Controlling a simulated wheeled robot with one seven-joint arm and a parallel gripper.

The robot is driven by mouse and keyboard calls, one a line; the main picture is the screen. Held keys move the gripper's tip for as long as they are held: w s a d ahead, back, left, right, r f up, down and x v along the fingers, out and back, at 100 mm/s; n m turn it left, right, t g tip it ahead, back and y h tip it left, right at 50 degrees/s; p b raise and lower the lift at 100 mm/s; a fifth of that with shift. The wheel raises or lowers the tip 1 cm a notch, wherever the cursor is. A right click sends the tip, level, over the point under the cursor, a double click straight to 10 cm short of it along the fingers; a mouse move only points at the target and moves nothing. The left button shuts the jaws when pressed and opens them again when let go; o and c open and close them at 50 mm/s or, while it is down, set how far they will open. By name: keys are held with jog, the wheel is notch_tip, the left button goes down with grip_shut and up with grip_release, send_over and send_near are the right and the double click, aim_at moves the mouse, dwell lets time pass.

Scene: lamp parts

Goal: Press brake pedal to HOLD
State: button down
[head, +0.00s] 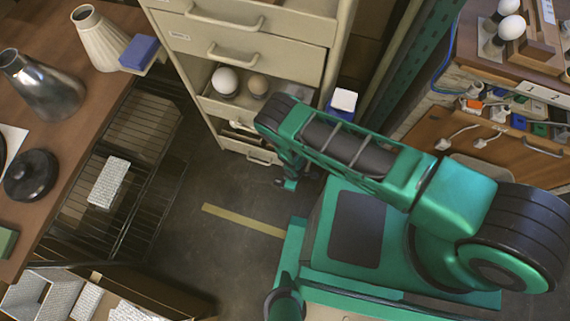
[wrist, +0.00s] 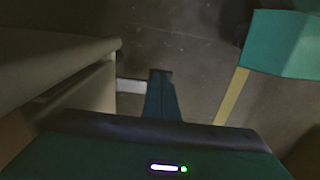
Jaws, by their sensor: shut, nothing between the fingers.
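My gripper (head: 287,184) is low over the floor, just right of the foot of the cream drawer cabinet (head: 255,42). In the wrist view my gripper's dark teal fingers (wrist: 160,78) are together with nothing held. A short pale bar (wrist: 130,86) sticks out from the cabinet side and ends beside the fingers. It may be the brake pedal, but I cannot tell, nor whether the fingers touch it. No HOLD marking is readable in either view.
A yellow stripe (head: 243,220) crosses the clear floor.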

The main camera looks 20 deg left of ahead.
jog(key=shift+f, duration=0.55)
notch_tip(320, 180, up, 8)
dwell(1.2)
dwell(0.5)
